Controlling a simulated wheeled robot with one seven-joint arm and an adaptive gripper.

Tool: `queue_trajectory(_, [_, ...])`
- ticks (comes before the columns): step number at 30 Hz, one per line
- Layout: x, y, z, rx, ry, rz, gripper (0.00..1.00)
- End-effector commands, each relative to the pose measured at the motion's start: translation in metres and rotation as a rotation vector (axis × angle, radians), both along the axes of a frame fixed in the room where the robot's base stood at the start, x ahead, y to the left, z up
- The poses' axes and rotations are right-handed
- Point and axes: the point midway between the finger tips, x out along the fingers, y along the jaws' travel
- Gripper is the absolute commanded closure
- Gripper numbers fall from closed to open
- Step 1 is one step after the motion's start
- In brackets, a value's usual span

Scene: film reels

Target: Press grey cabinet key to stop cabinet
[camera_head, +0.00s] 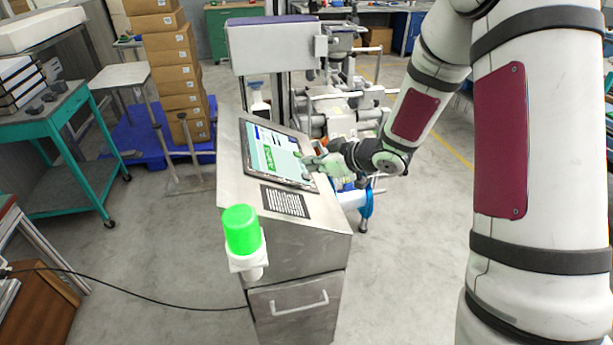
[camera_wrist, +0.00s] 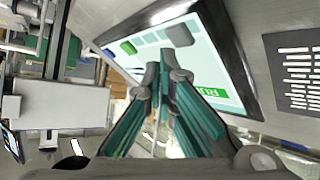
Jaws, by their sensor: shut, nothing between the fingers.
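The grey metal cabinet (camera_head: 300,250) has a tilted top with a touch screen (camera_head: 268,150). In the wrist view the screen (camera_wrist: 205,60) shows a grey key (camera_wrist: 179,35), a smaller green key (camera_wrist: 128,47) and a green label (camera_wrist: 212,92). My gripper (camera_head: 308,160) is at the right edge of the screen in the head view. In the wrist view my gripper (camera_wrist: 161,70) is shut and empty, its tips below and left of the grey key. I cannot tell whether the tips touch the screen. The keys are too small to make out in the head view.
A green lamp (camera_head: 242,230) glows on the cabinet's front left corner. Stacked cardboard boxes (camera_head: 178,75) and a teal cart (camera_head: 70,160) stand to the left. Machinery (camera_head: 345,105) stands behind the cabinet.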

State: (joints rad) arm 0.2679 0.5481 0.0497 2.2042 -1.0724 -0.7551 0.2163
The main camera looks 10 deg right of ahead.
Motion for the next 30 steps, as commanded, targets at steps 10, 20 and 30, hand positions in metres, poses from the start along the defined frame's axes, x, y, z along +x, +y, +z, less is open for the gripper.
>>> queue_trajectory(10, [0.0000, 0.0011, -0.0017, 0.000, 0.000, 0.001, 1.00])
queue_trajectory(20, [-0.0001, 0.0045, -0.0075, 0.000, 0.000, 0.001, 1.00])
queue_trajectory(30, [-0.0001, 0.0048, -0.0080, 0.000, 0.000, 0.000, 1.00])
